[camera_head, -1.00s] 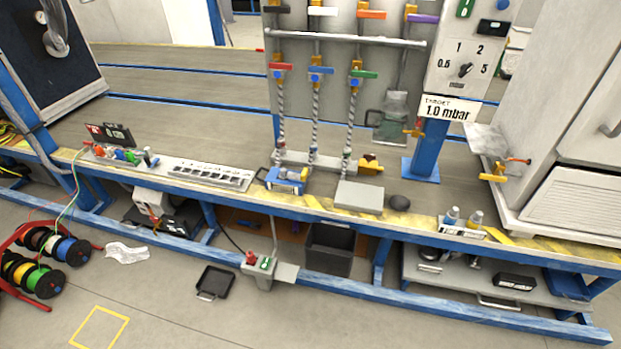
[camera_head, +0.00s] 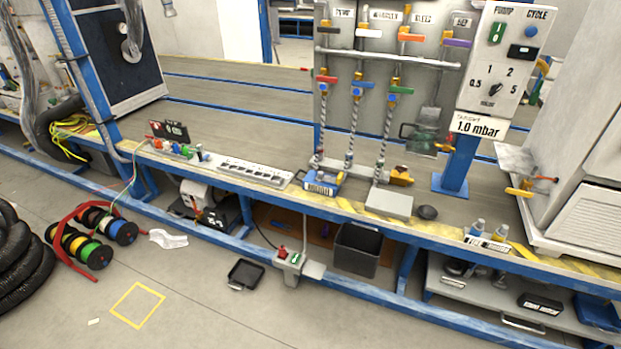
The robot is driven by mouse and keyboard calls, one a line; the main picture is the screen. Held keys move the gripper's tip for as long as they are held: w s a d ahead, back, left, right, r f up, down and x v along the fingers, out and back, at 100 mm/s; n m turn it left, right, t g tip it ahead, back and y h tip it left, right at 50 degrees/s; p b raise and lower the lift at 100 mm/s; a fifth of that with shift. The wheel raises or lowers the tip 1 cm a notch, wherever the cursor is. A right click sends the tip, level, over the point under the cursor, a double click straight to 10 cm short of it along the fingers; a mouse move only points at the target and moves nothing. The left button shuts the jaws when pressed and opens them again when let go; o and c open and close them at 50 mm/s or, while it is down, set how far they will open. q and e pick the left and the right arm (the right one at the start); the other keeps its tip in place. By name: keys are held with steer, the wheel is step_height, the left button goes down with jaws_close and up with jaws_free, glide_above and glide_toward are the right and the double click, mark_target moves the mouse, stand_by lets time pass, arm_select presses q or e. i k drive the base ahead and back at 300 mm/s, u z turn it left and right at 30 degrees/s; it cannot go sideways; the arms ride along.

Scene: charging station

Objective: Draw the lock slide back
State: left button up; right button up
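I cannot pick out the lock slide for certain in the head view. A yellow fitting (camera_head: 519,192) with an orange-tipped rod sits at the left side of the large pale cabinet (camera_head: 585,150) at the right. A grey box with a red knob and green switch (camera_head: 291,261) hangs under the front edge of the bench (camera_head: 330,208). A blue device (camera_head: 322,181) lies on the bench beside the feet of the twisted hoses. Neither of my grippers is in view.
Cable reels (camera_head: 92,236), a black hose coil (camera_head: 22,255) and a black tray (camera_head: 246,274) are on the floor.

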mark_target(338, 180)
steer(key=u, duration=0.3)
steer(key=i, duration=0.6)
steer(key=z, duration=1.05)
